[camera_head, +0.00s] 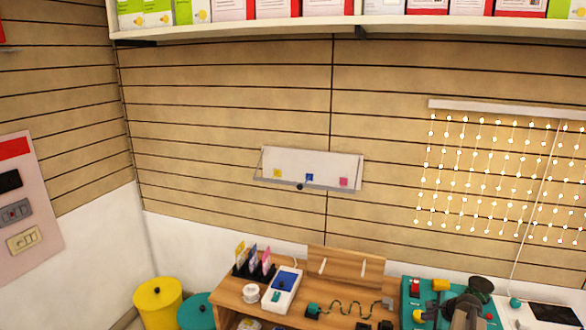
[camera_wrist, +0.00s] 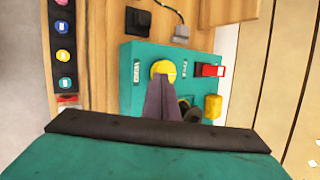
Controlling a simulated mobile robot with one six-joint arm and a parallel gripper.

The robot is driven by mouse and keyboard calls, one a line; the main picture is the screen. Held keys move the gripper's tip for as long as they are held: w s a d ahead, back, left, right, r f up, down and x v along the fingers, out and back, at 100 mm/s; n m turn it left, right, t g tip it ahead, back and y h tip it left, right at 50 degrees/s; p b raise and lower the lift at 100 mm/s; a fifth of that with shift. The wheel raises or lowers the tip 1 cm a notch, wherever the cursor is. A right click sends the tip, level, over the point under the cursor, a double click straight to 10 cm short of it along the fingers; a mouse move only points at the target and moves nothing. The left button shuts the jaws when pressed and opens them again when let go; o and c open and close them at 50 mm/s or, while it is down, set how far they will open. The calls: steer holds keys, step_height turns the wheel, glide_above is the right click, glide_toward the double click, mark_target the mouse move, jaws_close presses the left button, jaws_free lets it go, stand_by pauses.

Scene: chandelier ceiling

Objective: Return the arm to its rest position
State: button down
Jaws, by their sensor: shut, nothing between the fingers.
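My gripper (camera_wrist: 162,80) shows in the wrist view as two dark grey-purple fingers pressed together, with nothing between them. Its tips overlap the lower part of a round yellow button (camera_wrist: 164,68) on a teal box (camera_wrist: 140,52); I cannot tell whether they touch it. The teal box also shows at the lower right of the head view (camera_head: 408,304), partly covered by dark shapes that seem to be my arm. A red switch (camera_wrist: 209,70) and a yellow knob (camera_wrist: 212,106) sit on the box to the right of the fingers.
A wooden desk (camera_head: 232,301) carries a blue-and-white device (camera_head: 282,290), a card holder (camera_head: 254,271) and a wavy green cable (camera_head: 347,308). A yellow bin (camera_head: 158,302) stands left. A small shelf (camera_head: 310,166) and hanging lights (camera_head: 480,170) are on the wall. Space above the desk is open.

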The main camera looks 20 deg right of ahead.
steer(key=w+a+f+n+g+y, duration=0.1)
steer(key=w+a+f+n+g, duration=0.35)
steer(key=a, duration=1.05)
steer(key=w+a+n+t+y, duration=0.1)
steer(key=a+n+y, duration=0.1)
steer(key=a+n, duration=0.95)
steer(key=s+a+f+n+g+h, duration=0.1)
steer(key=s+a+n, duration=0.2)
steer(key=a, duration=0.6)
steer(key=s+a+n+g, duration=0.1)
steer(key=s+a+n, duration=0.15)
steer(key=a, duration=0.65)
steer(key=s+a+f+n+g+h, duration=0.1)
steer(key=s+a+n+g, duration=0.2)
steer(key=a, duration=0.6)
steer(key=s+f+g+b, duration=0.1)
steer(key=s+f+g, duration=0.1)
steer(key=s+f, duration=0.8)
steer(key=s+f+g+b, duration=0.1)
steer(key=s+f+g, duration=0.1)
steer(key=s+f, duration=0.8)
steer(key=s+n, duration=0.1)
steer(key=s, duration=0.4)
steer(key=shift+s+a+f+g, duration=0.15)
steer(key=shift+s+f+g, duration=0.15)
steer(key=shift+g, duration=0.05)
